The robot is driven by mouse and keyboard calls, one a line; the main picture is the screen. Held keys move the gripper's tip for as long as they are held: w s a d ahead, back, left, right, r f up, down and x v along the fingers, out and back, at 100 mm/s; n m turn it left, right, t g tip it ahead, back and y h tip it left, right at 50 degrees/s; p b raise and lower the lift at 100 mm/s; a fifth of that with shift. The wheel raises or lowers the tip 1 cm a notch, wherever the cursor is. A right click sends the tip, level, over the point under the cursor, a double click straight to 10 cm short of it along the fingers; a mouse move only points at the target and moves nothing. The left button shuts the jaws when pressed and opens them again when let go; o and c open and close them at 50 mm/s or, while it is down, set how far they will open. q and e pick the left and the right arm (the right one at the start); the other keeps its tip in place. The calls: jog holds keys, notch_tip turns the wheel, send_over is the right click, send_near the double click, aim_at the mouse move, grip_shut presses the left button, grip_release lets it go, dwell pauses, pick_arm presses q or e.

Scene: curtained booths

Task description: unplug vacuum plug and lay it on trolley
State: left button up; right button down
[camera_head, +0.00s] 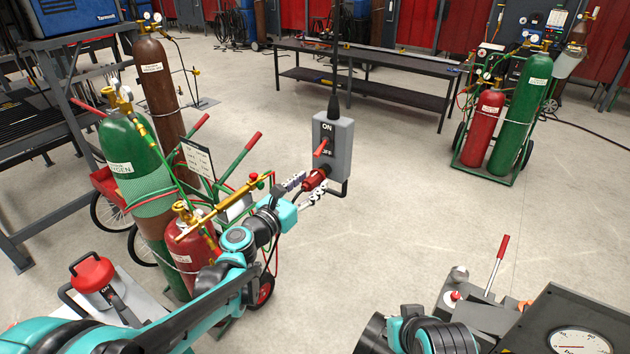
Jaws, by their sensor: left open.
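A green-framed trolley (228,188) with red handles stands left of the gripper, carrying gas cylinders. My right arm shows at the bottom edge; its gripper is not visible.
A green cylinder (128,150) and a red cylinder (190,245) stand close to my left arm. A gauge machine (535,325) with a red-handled lever is at lower right. A dark bench (375,60) stands behind.

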pick_arm(q)
grip_shut()
jog(key=shift+s+a, duration=0.1)
jog(key=shift+s+a, duration=0.1)
jog(key=shift+s, duration=0.05)
jog(key=shift+s+a+r, duration=0.1)
jog(key=shift+s+a, duration=0.25)
jog(key=shift+s, duration=0.1)
jog(key=shift+s+a, duration=0.2)
jog(key=shift+s, duration=0.15)
jog(key=shift+v, duration=1.5)
